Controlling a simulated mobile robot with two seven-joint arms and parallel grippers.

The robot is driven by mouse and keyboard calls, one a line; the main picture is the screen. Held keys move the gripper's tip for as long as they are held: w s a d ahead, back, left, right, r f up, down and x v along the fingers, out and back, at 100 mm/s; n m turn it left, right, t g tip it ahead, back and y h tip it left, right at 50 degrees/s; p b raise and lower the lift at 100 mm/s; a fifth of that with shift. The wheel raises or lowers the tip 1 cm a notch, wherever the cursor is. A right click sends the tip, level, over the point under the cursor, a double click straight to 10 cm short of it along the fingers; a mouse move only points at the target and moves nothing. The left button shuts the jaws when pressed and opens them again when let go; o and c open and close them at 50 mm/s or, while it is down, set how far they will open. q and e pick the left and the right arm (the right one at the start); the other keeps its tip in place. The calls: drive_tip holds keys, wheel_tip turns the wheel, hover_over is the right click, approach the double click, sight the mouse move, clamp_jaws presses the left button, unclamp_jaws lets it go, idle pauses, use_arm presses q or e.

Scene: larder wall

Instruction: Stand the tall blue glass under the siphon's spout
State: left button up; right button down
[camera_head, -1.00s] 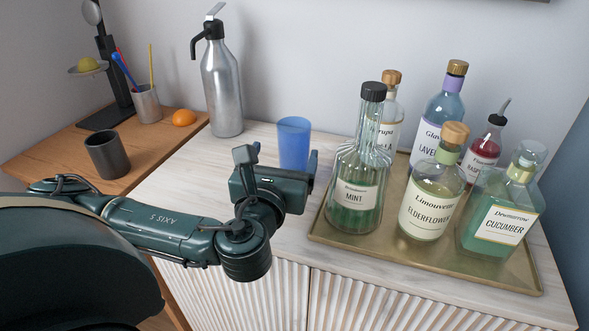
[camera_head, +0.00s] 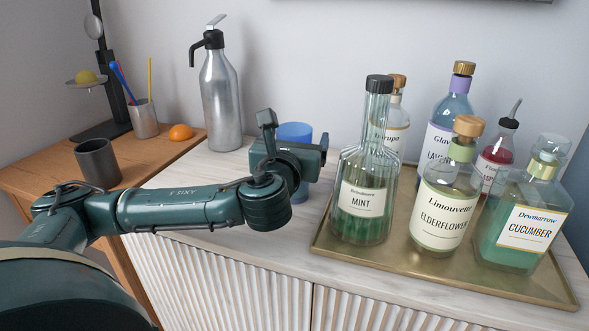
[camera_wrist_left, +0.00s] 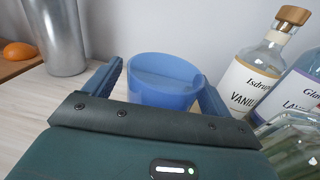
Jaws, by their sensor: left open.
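The blue glass (camera_head: 294,131) stands on the pale wooden counter, partly hidden behind my left gripper (camera_head: 297,140) in the head view. In the left wrist view the glass (camera_wrist_left: 165,80) shows its open rim between my two fingers (camera_wrist_left: 162,75). The fingers are open, one on each side of the glass; I cannot tell whether either touches it. The silver siphon (camera_head: 221,105) stands left of the glass against the wall, its black spout (camera_head: 193,52) pointing left. The siphon's lower body (camera_wrist_left: 58,40) shows at the left of the wrist view. My right gripper is out of view.
A brass tray (camera_head: 420,262) with several bottles, including mint (camera_head: 362,200), stands to the right of the glass. A lower wooden table at left holds a dark cup (camera_head: 98,163), an orange (camera_head: 181,132) and a pen cup (camera_head: 143,119). The counter before the siphon is clear.

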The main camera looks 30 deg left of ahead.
use_arm(q)
drive_tip(key=shift+w, duration=0.15)
drive_tip(key=c, duration=1.6)
drive_tip(key=shift+r, duration=0.15)
drive_tip(key=shift+c, duration=1)
